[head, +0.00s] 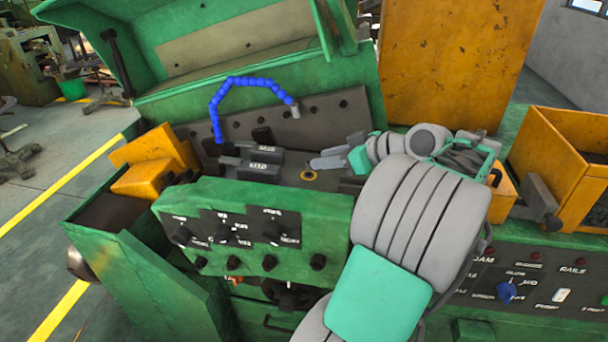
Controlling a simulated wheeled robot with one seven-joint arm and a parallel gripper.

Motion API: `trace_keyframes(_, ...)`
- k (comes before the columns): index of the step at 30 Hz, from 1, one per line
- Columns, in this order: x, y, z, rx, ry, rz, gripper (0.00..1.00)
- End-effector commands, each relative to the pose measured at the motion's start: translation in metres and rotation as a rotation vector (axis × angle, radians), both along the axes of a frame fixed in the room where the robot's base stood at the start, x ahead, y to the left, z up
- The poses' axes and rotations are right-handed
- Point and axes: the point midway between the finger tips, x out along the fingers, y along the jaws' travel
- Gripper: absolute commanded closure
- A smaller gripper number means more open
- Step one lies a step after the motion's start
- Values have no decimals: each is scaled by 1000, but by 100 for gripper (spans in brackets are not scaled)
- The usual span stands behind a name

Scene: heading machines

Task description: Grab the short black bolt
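I cannot make out a short black bolt for certain. A small green bin (466,158) beside my arm holds dark, elongated pieces, too small to tell apart. My gripper (318,163) is over the dark bed of the green machine, pointing left, near a small yellow ring (309,176). Its grey fingers look close together, and I cannot tell whether they are open or shut. I see nothing clearly held between them. My forearm hides part of the machine front and the area below the bin.
Dark blocks (260,165) stand left of my gripper, with a blue segmented hose (214,110) arching behind. A green control panel (260,228) with knobs is in front. A yellow-orange open box (560,165) is at right. Open floor (40,190) lies at left.

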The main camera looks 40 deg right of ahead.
Motion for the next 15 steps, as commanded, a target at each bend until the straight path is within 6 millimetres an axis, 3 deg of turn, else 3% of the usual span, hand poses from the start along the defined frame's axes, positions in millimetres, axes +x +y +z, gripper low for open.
trace_keyframes(9, 45, 14, -26, 4, 2, 6, 66)
trace_keyframes(15, 51, 14, -32, 1, 1, 3, 66)
